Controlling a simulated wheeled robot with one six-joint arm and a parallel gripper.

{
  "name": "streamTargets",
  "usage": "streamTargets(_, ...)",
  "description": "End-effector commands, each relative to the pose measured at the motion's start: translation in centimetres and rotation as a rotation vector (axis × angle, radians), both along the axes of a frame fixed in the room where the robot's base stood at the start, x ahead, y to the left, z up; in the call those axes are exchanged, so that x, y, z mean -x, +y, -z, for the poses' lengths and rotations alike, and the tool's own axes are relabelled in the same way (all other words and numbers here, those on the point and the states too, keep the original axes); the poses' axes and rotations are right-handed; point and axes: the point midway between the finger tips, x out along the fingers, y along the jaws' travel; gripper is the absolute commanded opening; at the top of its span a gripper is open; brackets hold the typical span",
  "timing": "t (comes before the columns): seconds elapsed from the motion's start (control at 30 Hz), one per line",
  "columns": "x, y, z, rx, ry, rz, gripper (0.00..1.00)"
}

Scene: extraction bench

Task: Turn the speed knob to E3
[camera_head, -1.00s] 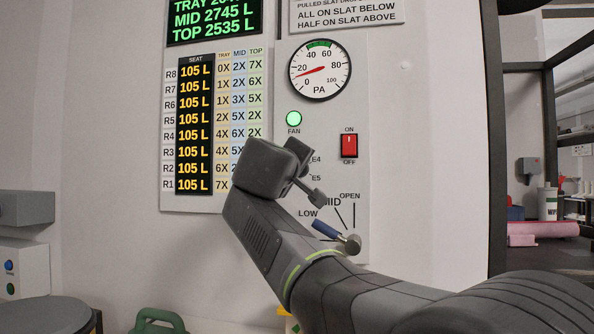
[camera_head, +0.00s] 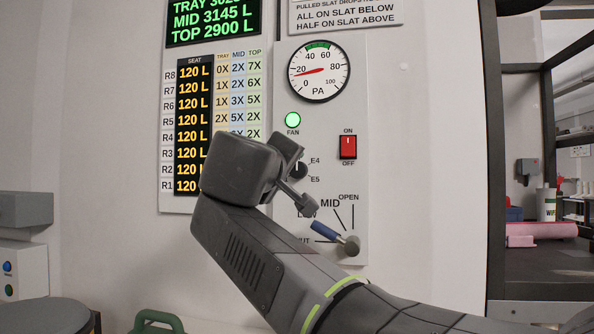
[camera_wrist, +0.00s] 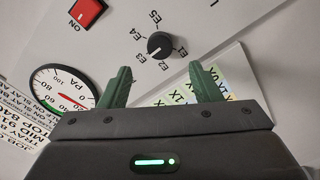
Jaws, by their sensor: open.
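The speed knob (camera_wrist: 160,45) is a round black knob with a white pointer mark, ringed by labels E1 to E5 in the wrist view. Its mark points to the lower left in that view, seemingly toward E3, though it is small. In the head view the knob (camera_head: 298,170) shows partly behind my wrist, left of E4 and E5. My gripper (camera_wrist: 160,68) is open and empty, its two green fingers apart. In the wrist view the knob lies beyond the fingertips, roughly centred between them. Contact with the knob is not visible.
A blue-handled lever (camera_head: 328,232) sits on the panel below the knob. A red ON/OFF switch (camera_head: 348,147), a lit green FAN lamp (camera_head: 293,120) and a PA gauge (camera_head: 319,71) are above. A seat display (camera_head: 194,110) is to the left.

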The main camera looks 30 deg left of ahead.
Motion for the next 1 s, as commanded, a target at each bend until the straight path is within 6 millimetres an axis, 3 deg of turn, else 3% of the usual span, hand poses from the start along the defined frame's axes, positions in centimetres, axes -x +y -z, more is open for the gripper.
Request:
streamTargets(0.2,3.4,-1.0,0.0,0.000,0.001,-0.003,0.57)
streamTargets(0.4,4.7,-1.4,0.0,0.001,0.000,-0.001,0.57)
streamTargets(0.83,4.9,-1.5,0.1,0.001,0.000,0.001,0.57)
streamTargets(1.0,4.0,-1.3,0.1,0.001,0.000,0.003,0.57)
